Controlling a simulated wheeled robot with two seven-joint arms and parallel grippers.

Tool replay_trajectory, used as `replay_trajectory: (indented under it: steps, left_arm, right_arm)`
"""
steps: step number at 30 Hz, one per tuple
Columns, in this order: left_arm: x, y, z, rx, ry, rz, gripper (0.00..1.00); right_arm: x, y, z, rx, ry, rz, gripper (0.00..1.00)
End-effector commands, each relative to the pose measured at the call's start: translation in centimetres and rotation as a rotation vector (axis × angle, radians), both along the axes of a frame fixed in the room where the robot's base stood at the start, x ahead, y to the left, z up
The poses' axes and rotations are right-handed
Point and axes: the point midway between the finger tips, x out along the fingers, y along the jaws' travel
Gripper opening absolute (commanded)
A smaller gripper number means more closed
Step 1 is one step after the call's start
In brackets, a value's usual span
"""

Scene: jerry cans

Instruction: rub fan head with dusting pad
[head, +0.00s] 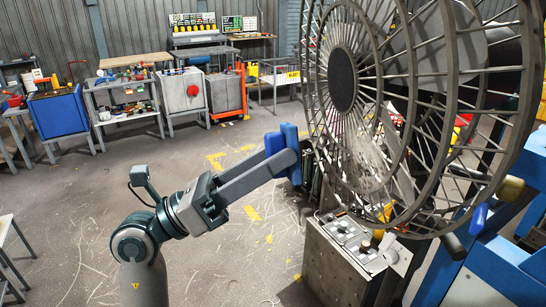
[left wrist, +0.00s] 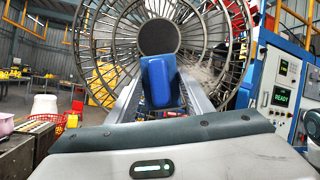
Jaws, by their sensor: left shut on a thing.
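The fan head (head: 425,110) is a large round cage of grey metal bars with a dark hub, filling the right of the head view. It also fills the top of the left wrist view (left wrist: 105,45). My left gripper (head: 283,160) is shut on the blue dusting pad (head: 275,146), which stands upright between its fingers. In the left wrist view the pad (left wrist: 158,82) overlaps the lower part of the cage, just below the hub. The pad is close to the cage's left edge in the head view; I cannot tell whether it touches. My right gripper is not in view.
A grey control box (head: 345,250) with knobs stands below the fan head. Blue machinery (head: 505,270) is at the lower right. Workbenches (head: 120,100) line the back; the floor between is open.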

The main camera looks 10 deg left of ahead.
Motion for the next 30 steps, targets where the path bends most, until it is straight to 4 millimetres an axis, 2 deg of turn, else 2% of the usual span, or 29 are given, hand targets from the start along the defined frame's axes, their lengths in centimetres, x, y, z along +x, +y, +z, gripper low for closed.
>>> replay_trajectory:
  steps: [8, 24, 30]
  left_arm:
    - [0.2, -0.8, 0.1, -0.001, 0.000, -0.001, 0.28]
    - [1.5, -4.8, 0.4, -0.002, 0.000, -0.002, 0.28]
    - [1.8, -5.6, 0.4, 0.000, -0.001, -0.001, 0.28]
  right_arm:
    - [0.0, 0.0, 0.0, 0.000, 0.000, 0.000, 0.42]
    - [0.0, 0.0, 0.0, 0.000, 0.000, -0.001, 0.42]
    - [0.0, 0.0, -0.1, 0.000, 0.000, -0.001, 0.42]
